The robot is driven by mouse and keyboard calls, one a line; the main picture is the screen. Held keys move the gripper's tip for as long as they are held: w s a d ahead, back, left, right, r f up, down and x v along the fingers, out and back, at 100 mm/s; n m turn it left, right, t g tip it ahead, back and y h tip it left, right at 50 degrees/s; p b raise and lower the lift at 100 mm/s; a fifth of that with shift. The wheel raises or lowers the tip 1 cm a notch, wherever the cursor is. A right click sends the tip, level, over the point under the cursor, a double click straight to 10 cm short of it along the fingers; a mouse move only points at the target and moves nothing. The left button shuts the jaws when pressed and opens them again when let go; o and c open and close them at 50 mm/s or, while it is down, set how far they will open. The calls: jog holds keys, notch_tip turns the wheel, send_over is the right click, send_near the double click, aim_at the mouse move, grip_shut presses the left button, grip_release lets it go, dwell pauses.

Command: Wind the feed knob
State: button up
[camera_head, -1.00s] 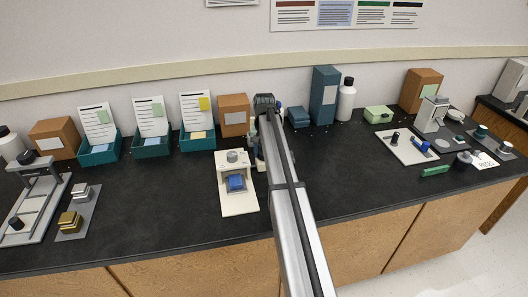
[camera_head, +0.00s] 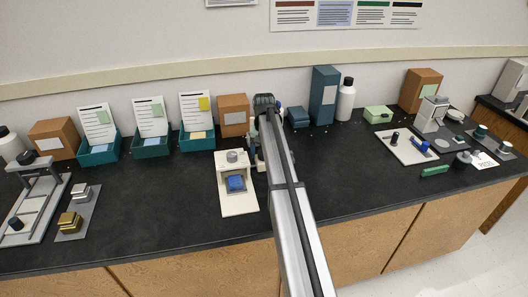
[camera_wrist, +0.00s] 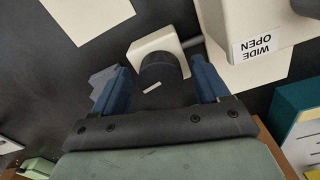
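The feed knob (camera_wrist: 158,75) is a dark round knob with a short white mark on its face. In the wrist view it sits in front of a cream block (camera_wrist: 150,42), with a grey shaft running right to a cream housing. My gripper (camera_wrist: 160,62) has its two blue fingers on either side of the knob, with a narrow gap showing at each side, so it looks open around it. In the head view the cream device (camera_head: 238,203) holds a blue block (camera_head: 235,183). My arm hides the knob there.
A label reading "WIDE OPEN" (camera_wrist: 257,46) is on the cream housing beside my right finger. Teal trays (camera_head: 152,146) with cards and a brown box (camera_head: 233,115) stand behind the device. A white bottle (camera_head: 346,100) stands to the right. The black counter front is mostly clear.

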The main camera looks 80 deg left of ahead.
notch_tip(320, 180, up, 14)
dwell(0.8)
jog(key=shift+f, duration=0.1)
